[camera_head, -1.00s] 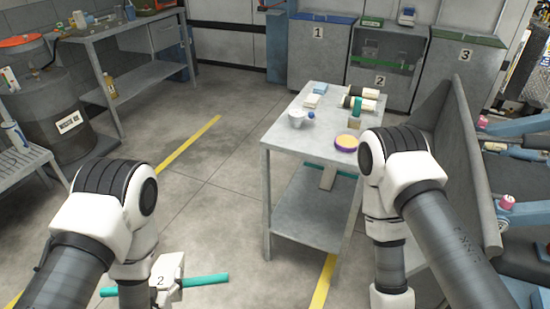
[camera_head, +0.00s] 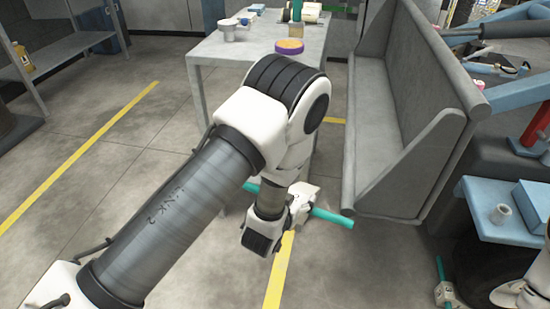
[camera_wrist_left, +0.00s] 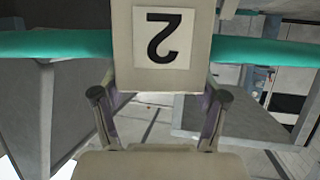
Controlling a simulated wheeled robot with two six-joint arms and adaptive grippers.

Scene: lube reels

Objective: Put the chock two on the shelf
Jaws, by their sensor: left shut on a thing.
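Chock two is a pale block (camera_wrist_left: 160,85) with a black 2 on a white label and a teal bar through it. In the wrist view the label is upside down and the left gripper's fingers (camera_wrist_left: 159,102) grip the block. In the head view, chock two (camera_head: 303,192) is in my left gripper (camera_head: 291,207), near the table's front right leg, its teal bar slanting down to the right. My left forearm hides part of it. A grey ledge unit with a high back (camera_head: 402,160) stands just right; I cannot tell whether this is the shelf. My right gripper is not in view.
Another block with a teal bar (camera_head: 445,292) is at the lower right. A blue surface (camera_head: 478,212) stands at right. The left floor is clear.

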